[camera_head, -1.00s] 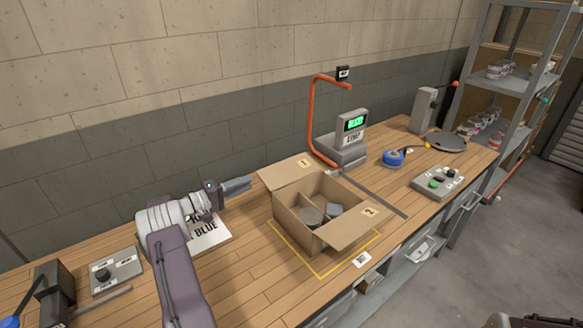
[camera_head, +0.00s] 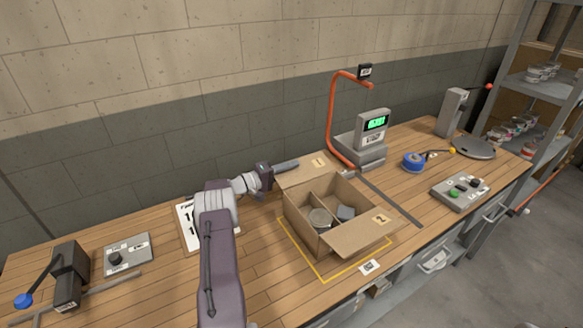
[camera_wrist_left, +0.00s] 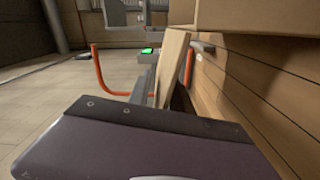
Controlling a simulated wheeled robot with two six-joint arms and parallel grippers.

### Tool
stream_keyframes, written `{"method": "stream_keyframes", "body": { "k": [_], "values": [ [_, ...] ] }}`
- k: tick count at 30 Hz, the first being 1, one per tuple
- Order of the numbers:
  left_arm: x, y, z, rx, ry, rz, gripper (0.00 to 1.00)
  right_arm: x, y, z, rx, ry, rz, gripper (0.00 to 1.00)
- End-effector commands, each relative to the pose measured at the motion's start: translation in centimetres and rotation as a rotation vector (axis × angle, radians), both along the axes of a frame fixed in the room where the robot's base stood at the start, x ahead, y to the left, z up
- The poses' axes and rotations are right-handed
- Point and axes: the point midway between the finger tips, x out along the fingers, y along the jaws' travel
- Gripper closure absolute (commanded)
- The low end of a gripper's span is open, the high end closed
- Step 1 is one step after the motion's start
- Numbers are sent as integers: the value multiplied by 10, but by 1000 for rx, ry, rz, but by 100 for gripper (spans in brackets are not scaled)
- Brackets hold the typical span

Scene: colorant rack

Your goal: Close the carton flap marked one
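An open brown carton (camera_head: 302,228) stands on the wooden bench. Its flap marked 1 (camera_head: 303,174) lies folded outward at the back left, and its flap marked 2 (camera_head: 358,234) sticks out at the front right. My left gripper (camera_head: 290,165) is at the outer back-left edge of flap 1; I cannot tell whether it touches. Its fingers show as one grey bar, so their gap is hidden. In the left wrist view, cardboard (camera_wrist_left: 171,66) shows just beyond the dark gripper edge. My right gripper is out of view.
Cans sit inside the carton. A scale (camera_head: 362,150) and a bent orange post (camera_head: 331,125) stand right behind it. Yellow tape outlines the carton's spot.

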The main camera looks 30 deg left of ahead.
Motion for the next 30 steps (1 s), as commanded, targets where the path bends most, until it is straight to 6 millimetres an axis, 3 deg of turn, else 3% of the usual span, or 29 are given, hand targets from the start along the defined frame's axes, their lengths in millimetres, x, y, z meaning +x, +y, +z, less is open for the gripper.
{"method": "stream_keyframes", "body": {
  "k": [8,11,30],
  "values": [
    [3,-2,0,0,0,0,75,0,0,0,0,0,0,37],
    [3,-1,0,1,0,0,100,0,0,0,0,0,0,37],
    [2,-1,0,1,1,-1,100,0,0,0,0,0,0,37]
  ]
}}
